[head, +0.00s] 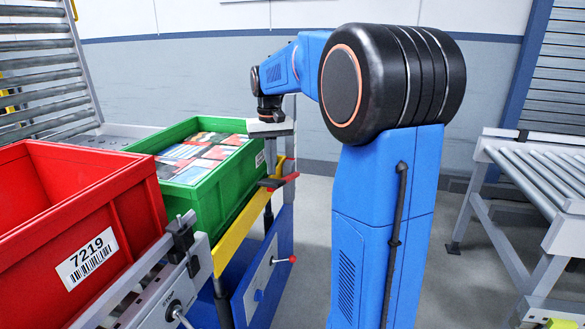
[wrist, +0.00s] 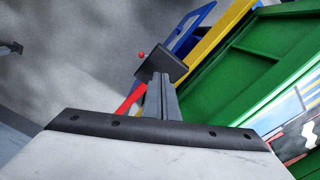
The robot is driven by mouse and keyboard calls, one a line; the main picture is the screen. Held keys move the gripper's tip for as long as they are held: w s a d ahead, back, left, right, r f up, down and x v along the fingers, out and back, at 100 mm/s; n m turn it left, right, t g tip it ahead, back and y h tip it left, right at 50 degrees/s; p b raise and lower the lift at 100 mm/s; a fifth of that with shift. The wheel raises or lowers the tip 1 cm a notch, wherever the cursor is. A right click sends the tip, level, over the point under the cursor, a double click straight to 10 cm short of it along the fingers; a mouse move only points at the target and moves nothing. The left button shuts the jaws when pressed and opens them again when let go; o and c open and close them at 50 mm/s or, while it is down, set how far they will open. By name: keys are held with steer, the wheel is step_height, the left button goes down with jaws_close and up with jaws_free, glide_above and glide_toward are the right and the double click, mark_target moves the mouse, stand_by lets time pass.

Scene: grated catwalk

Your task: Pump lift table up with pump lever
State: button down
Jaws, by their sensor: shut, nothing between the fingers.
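The lift table has a yellow edge (head: 236,240) and a blue side (head: 262,283), beside the green crate in the head view. A red bar (head: 285,180) juts out at its far end, beside my gripper; it looks like the pump lever. It also shows in the wrist view (wrist: 131,101), partly hidden behind my fingers. A thin rod with a red ball (head: 292,259) sticks out from the blue side. My gripper (head: 270,183) points down at the yellow edge, shut and empty. In the wrist view its fingers (wrist: 162,64) overlap the red bar; contact cannot be told.
A green crate (head: 216,187) holds flat colourful items. A red crate (head: 75,215) labelled 7219 stands nearer, on the left, behind a grey rail with a clamp (head: 183,240). A roller conveyor (head: 540,165) stands at right. The floor (head: 455,285) between is clear.

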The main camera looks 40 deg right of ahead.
mark_target(272, 181)
step_height(272, 181, down, 25)
steer(key=s, duration=0.1)
steer(key=shift+s+a, duration=0.2)
steer(key=shift+s, duration=0.2)
stand_by(0.9)
steer(key=r, duration=0.6)
steer(key=w+r, duration=0.1)
steer(key=r, duration=1.1)
steer(key=shift+w+d+r, duration=0.2)
steer(key=shift+w, duration=0.15)
